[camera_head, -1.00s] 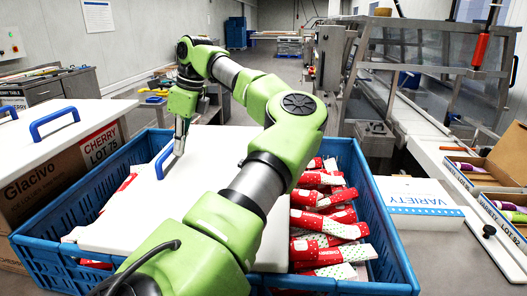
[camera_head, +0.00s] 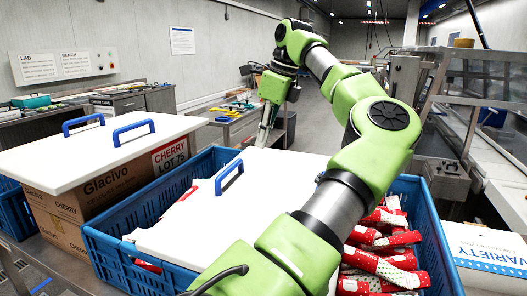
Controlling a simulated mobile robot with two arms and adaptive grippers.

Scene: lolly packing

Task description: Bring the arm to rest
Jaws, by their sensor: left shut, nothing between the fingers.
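My left arm (camera_head: 330,205) reaches up from the bottom of the head view and across the blue crate. Its gripper (camera_head: 264,137) is shut and empty, pointing down beyond the crate's far side. It is apart from the blue handle (camera_head: 229,177) of the white board (camera_head: 205,225). That board lies across the left and middle of the blue crate (camera_head: 125,262). Red and white lolly packs (camera_head: 372,266) show in the crate to the right of my arm. My right gripper is not in view.
At left, a white lid (camera_head: 60,160) with two blue handles covers Glacivo cartons (camera_head: 95,195) marked Cherry Lot 75. A low bench (camera_head: 225,118) with tools stands behind my gripper. A white Variety box (camera_head: 485,250) is at right, near a conveyor machine (camera_head: 470,100).

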